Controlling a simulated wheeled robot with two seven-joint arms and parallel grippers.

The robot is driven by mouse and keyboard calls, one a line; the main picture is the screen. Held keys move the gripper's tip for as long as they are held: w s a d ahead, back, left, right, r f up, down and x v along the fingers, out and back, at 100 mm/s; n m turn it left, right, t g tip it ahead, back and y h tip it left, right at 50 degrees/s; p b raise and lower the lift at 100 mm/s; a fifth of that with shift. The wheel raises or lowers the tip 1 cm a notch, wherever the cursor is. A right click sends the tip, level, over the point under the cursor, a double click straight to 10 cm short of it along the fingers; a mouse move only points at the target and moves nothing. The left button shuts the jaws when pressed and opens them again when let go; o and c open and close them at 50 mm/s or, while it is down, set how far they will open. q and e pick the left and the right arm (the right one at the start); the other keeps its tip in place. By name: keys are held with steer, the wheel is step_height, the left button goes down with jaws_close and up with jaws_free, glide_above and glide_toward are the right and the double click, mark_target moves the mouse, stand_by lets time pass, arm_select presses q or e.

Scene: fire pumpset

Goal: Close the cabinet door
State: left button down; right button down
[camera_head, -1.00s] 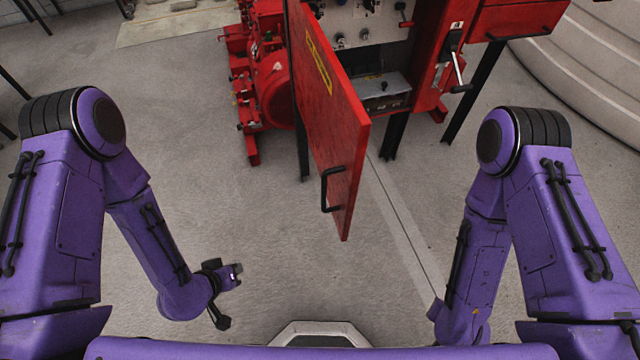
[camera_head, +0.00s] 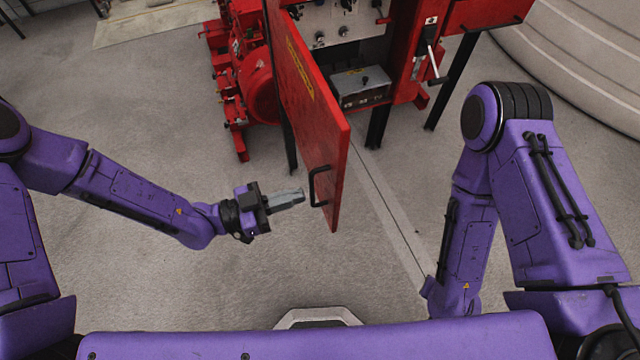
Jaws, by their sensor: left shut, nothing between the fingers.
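The red cabinet door (camera_head: 312,135) stands wide open, its free edge swung out toward me. A black handle (camera_head: 313,187) is on its left face near the lower free edge. The open cabinet (camera_head: 345,52) behind it shows knobs and a grey control box (camera_head: 361,84). My left gripper (camera_head: 301,195) is shut and empty, its fingertips pointing right, just left of the handle. I cannot tell whether they touch it. My right arm (camera_head: 468,235) hangs at the right, and its gripper is not in view.
Red pump machinery (camera_head: 243,80) stands behind and left of the door. A black-handled lever (camera_head: 431,52) is on the cabinet's right side. Black legs (camera_head: 377,126) stand under the cabinet. The concrete floor (camera_head: 390,220) around the door is clear.

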mark_target(334, 185)
arm_select(q)
steer(key=p+x, duration=0.1)
steer(key=x, duration=0.4)
steer(key=shift+d, duration=0.35)
steer(key=shift+w+d, duration=0.15)
steer(key=shift+d, duration=0.15)
